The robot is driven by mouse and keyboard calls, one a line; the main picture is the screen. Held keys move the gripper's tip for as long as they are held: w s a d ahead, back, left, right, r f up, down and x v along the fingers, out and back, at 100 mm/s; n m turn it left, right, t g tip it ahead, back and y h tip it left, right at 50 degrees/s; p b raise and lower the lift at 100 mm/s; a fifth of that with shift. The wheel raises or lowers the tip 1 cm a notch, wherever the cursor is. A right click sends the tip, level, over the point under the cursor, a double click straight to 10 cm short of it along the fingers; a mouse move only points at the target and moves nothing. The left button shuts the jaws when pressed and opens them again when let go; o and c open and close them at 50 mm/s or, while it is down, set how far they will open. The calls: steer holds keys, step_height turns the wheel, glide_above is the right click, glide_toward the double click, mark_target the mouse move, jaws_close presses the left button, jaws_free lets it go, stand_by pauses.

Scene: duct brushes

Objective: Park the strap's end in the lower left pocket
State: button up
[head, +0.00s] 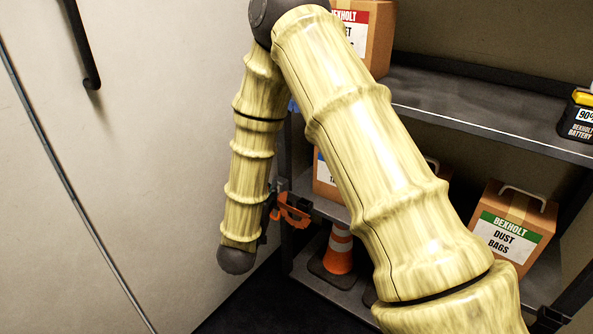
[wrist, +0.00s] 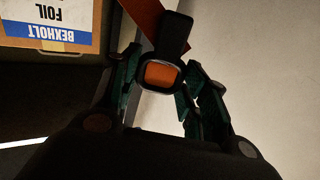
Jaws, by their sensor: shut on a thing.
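The strap is an orange band (wrist: 146,18) in the wrist view, running from the top edge to a black end piece (wrist: 174,38) with a square frame around an orange patch. My gripper (wrist: 160,74) is shut on this end, with a teal-green finger on either side. In the head view an orange piece (head: 293,209) shows beside my forearm, at the shelf's left post; my gripper there is mostly hidden behind my arm. I cannot make out the lower left pocket in either view.
A dark shelf unit (head: 470,105) holds boxes, including a dust bags box (head: 513,226) and a battery (head: 579,118). An orange cone (head: 339,250) stands low down. A foil box (wrist: 50,25) is left of my gripper in the wrist view. A pale door (head: 120,170) fills the left.

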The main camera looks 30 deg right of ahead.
steer(key=shift+s+d+m+g+h, duration=0.3)
steer(key=shift+d+m+g+h, duration=0.6)
steer(key=shift+d, duration=1.1)
steer(key=shift+s+d+m+g+h, duration=0.35)
steer(key=shift+d+m+g+h, duration=0.3)
steer(key=shift+d+m+g, duration=0.95)
steer(key=shift+s+d+m+g+h, duration=0.3)
steer(key=shift+d+g+h, duration=0.55)
steer(key=shift+d, duration=1.55)
steer(key=shift+f+b, duration=0.35)
steer(key=shift+f, duration=0.8)
steer(key=shift+w+a+p, duration=0.1)
steer(key=shift+a+p, duration=0.05)
steer(key=shift+p, duration=0.55)
steer(key=shift+f+b, duration=0.35)
steer(key=shift+f, duration=1.05)
steer(key=o, duration=1.1)
steer(key=shift+c, duration=0.2)
